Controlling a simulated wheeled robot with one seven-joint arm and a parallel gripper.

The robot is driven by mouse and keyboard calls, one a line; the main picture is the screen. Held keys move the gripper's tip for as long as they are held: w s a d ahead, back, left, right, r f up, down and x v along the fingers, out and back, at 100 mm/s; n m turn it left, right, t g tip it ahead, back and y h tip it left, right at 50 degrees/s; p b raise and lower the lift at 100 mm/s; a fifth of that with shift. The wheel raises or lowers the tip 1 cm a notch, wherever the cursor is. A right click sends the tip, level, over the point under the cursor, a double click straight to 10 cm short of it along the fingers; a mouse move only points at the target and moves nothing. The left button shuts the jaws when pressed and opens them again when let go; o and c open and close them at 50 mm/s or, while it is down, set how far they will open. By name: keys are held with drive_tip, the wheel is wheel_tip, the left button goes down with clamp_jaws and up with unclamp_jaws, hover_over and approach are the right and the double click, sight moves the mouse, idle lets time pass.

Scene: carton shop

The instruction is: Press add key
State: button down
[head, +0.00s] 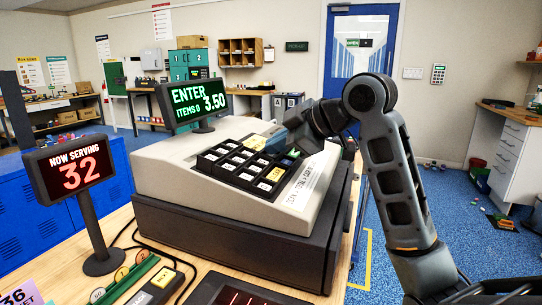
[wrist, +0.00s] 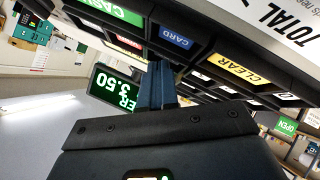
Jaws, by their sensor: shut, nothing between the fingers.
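A grey cash register (head: 170,165) stands on the wooden counter, with a dark sloping keypad (head: 206,160) on top. The keypad has white, yellow and a few coloured keys, including a yellow key (head: 273,174). I cannot read an ADD label in either view. My gripper (head: 280,142) is shut and empty at the keypad's far right part and hides some keys. In the wrist view the shut fingertips (wrist: 159,68) are close to the keys, near the blue CARD key (wrist: 175,38) and a yellow CLEAR key (wrist: 239,69). I cannot tell whether they touch one.
The register's display (head: 194,101) reads "ENTER ITEMS", 0 and 3.50. A "NOW SERVING 32" sign (head: 77,170) stands to the left on the counter. Open blue floor is at the right.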

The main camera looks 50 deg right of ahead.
idle(0.5)
drive_tip(key=shift+s+r+p, duration=0.15)
drive_tip(key=shift+r+p, duration=0.5)
drive_tip(key=shift+r, duration=0.05)
drive_tip(key=shift+r, duration=0.1)
drive_tip(key=r+p, duration=0.2)
drive_tip(key=r, duration=0.1)
drive_tip(key=s+r+p, duration=0.1)
drive_tip(key=p, duration=0.1)
drive_tip(key=shift+d+r, duration=0.25)
drive_tip(key=shift+r, duration=0.1)
idle(0.6)
